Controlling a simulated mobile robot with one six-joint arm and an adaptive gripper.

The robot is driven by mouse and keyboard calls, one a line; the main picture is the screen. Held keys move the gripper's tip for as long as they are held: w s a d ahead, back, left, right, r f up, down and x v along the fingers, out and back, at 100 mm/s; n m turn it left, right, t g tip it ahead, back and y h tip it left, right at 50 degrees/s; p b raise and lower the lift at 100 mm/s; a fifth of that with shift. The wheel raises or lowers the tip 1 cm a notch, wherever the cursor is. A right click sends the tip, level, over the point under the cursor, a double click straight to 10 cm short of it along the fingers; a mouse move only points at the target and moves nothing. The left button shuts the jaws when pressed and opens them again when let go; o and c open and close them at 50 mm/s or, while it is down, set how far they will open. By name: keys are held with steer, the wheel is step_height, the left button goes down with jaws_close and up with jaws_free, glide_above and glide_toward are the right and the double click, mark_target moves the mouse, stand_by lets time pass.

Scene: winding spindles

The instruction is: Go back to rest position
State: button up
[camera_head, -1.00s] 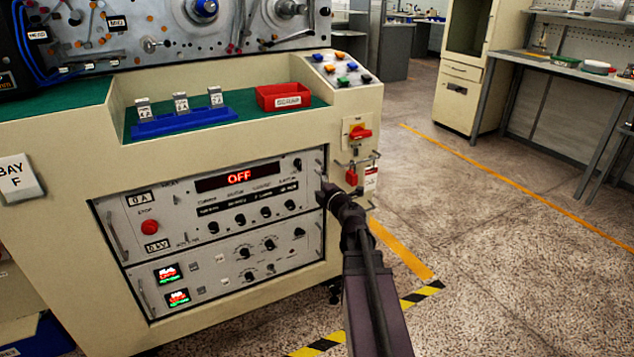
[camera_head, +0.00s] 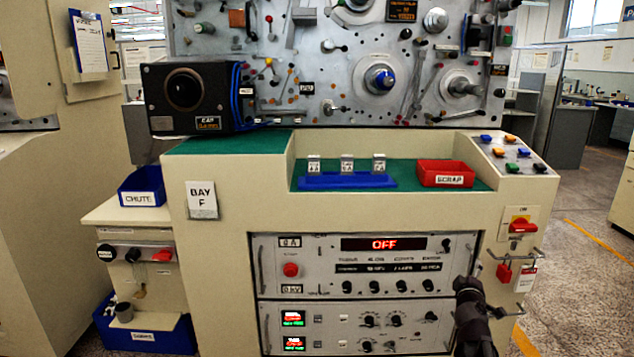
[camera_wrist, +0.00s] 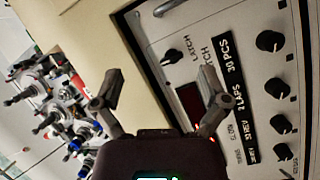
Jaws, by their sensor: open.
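My gripper (camera_head: 468,285) is in front of the lower right of the winding machine's control panel (camera_head: 364,262) in the head view. In the wrist view my gripper (camera_wrist: 160,92) has its two fingers spread apart with nothing between them. Behind the fingers is the panel face, tilted in that view, with black knobs (camera_wrist: 270,41) and printed labels. The panel display (camera_head: 384,244) reads OFF. From these views I cannot tell the exact gap between my gripper and the panel.
A red SCRAP bin (camera_head: 447,173) and a blue rack (camera_head: 346,182) with small tagged pieces stand on the green ledge. A red switch (camera_head: 522,226) and hanging padlock (camera_head: 503,272) are on the right side. A blue CHUTE bin (camera_head: 142,187) is at left. Floor (camera_head: 590,290) is open at right.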

steer(key=s+a+f+m+g, duration=0.8)
steer(key=a+f+g, duration=0.1)
steer(key=f, duration=0.4)
steer(key=s+a+f+g+y, duration=0.2)
steer(key=s+a+g+y, duration=0.15)
steer(key=s+a, duration=0.35)
steer(key=s+a+f+g+y, duration=0.2)
steer(key=s+a+g+y, duration=0.15)
steer(key=a, duration=0.55)
step_height(320, 180, up, 36)
steer(key=p, duration=3.6)
steer(key=shift+s+f+m+p, duration=0.25)
steer(key=shift+s+m+p, duration=0.05)
steer(key=shift+s, duration=0.05)
steer(key=shift+d, duration=0.1)
